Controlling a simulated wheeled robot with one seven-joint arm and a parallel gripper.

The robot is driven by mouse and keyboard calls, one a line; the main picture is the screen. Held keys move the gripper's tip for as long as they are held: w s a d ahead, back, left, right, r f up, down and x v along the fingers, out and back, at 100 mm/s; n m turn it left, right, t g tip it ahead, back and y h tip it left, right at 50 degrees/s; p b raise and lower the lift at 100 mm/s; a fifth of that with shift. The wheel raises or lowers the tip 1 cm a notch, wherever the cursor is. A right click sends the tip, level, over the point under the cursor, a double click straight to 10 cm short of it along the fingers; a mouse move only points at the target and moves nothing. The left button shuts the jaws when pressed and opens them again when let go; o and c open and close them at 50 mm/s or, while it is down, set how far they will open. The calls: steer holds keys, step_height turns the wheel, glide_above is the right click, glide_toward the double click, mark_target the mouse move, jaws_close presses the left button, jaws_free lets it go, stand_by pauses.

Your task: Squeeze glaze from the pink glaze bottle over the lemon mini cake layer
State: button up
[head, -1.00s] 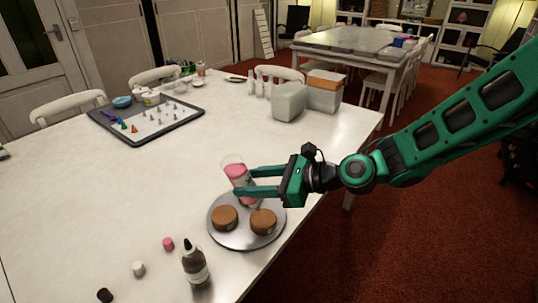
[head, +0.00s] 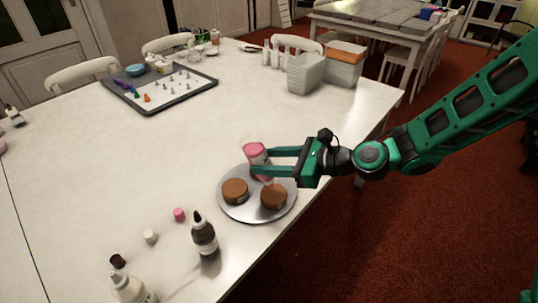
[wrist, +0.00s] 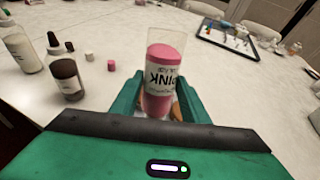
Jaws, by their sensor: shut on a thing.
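My gripper (head: 262,161) is shut on the pink glaze bottle (head: 255,151), a clear bottle with pink glaze inside. The bottle is held tilted above the back of a round silver turntable (head: 240,212). In the wrist view the bottle (wrist: 160,75) stands between the two green fingers, its PINK label upside down. Brown round cake layers sit on the turntable: one at left (head: 235,191), one at right (head: 273,197), and one partly hidden behind the gripper (head: 259,173). I cannot tell which is lemon. Pink shows below the fingers; whether it is flowing glaze is unclear.
A dark glaze bottle (head: 204,235) stands just left of the turntable. A white bottle (head: 132,289) stands at the front edge. Pink (head: 179,214), white (head: 150,237) and dark (head: 118,261) caps lie nearby. A tray with small cones (head: 163,92) and tubs (head: 306,74) stand farther back.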

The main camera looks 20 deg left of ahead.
steer(key=shift+s+d+r, duration=0.1)
steer(key=shift+d, duration=0.1)
stand_by(0.5)
steer(key=shift+c, duration=1.4)
stand_by(4.1)
steer(key=o, duration=0.3)
steer(key=shift+c, duration=0.2)
